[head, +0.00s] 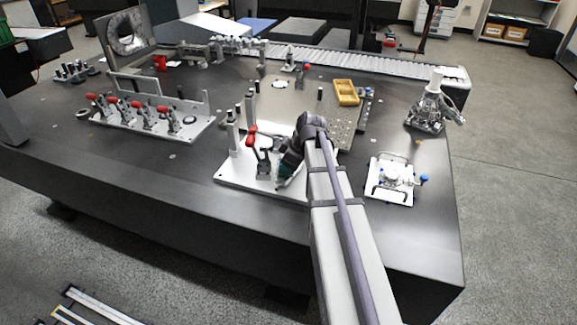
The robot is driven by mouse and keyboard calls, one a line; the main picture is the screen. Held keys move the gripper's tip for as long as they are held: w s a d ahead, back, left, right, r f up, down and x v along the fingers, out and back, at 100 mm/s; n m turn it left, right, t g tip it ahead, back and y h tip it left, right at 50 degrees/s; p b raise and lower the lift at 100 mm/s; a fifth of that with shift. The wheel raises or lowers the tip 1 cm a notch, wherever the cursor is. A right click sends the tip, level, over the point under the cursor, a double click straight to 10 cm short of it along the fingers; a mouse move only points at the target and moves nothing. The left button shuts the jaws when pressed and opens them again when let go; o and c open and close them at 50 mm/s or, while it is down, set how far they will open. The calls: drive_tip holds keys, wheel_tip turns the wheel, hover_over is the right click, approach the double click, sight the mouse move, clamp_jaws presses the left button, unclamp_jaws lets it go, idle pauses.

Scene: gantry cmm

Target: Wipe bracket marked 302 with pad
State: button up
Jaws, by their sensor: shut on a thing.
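My gripper (284,174) is at the front centre of the dark table, low over a white fixture plate (232,177) with upright posts and red-handled clamps. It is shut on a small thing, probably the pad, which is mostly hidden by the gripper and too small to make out. I cannot tell whether that thing touches anything. No number 302 can be read on any part, so I cannot tell which part is the marked bracket.
A clamp fixture (150,120) with a row of red handles stands at left. A yellow tray (346,92) lies behind my arm. A white fixture (392,180) with blue knobs and a grey metal part (430,108) stand at right. Bare table (110,160) lies at front left.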

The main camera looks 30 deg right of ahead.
drive_tip(key=shift+w+a, duration=0.55)
drive_tip(key=shift+w, duration=0.05)
drive_tip(key=shift+w+a, duration=0.6)
drive_tip(key=shift+s+d, duration=0.1)
drive_tip(key=shift+s+d, duration=0.4)
drive_tip(key=shift+s, duration=0.05)
drive_tip(key=shift+s+d, duration=0.8)
